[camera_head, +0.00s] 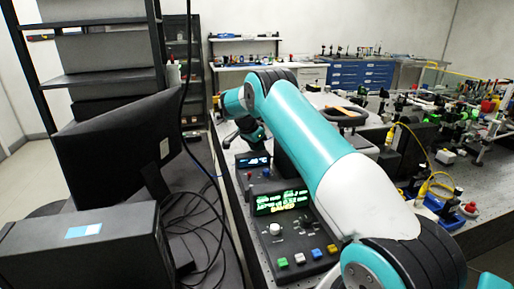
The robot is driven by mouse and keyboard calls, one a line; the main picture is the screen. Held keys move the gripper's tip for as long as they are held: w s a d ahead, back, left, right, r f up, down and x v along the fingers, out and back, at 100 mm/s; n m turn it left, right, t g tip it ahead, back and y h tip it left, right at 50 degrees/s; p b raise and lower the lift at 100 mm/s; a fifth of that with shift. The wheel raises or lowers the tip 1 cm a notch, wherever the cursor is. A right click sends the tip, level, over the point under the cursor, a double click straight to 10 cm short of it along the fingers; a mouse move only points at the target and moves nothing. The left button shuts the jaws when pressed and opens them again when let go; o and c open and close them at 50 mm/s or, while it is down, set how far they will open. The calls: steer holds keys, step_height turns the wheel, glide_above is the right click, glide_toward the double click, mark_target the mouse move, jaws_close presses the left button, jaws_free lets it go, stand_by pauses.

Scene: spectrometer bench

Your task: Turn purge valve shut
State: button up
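My teal and white arm reaches from the lower right up to the back left, over the control boxes. Its wrist bends down near the small display box. The fingers of my gripper cannot be made out there. No part is clearly recognisable as the purge valve. A small red knob (470,207) stands at the right on the bench, near yellow tubing (433,184); I cannot tell whether it is the valve or how it is turned.
A control box (282,227) with a lit display, white knob and coloured buttons stands beneath my arm. A smaller display box (253,161) is behind it. A monitor (115,145) and loose cables are at the left. Optical parts crowd the right bench.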

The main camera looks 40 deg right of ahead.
jaws_close()
steer(key=shift+n+b, duration=0.3)
steer(key=shift+b, duration=0.1)
steer(key=shift+s+f+n+t+b, duration=0.1)
steer(key=shift+n+t+b, duration=0.4)
steer(key=shift+n+b, duration=0.4)
steer(key=n+t+b, duration=0.1)
steer(key=n, duration=0.1)
steer(key=shift+n+y, duration=0.3)
steer(key=shift+n, duration=0.1)
steer(key=n+t, duration=0.1)
steer(key=n, duration=0.2)
steer(key=n+t+y+b, duration=0.1)
steer(key=n, duration=0.2)
steer(key=shift+s+d+n, duration=0.15)
steer(key=shift+s+n, duration=0.05)
steer(key=shift+n, duration=0.1)
steer(key=shift+y, duration=0.3)
steer(key=shift+o, duration=2.3)
jaws_free()
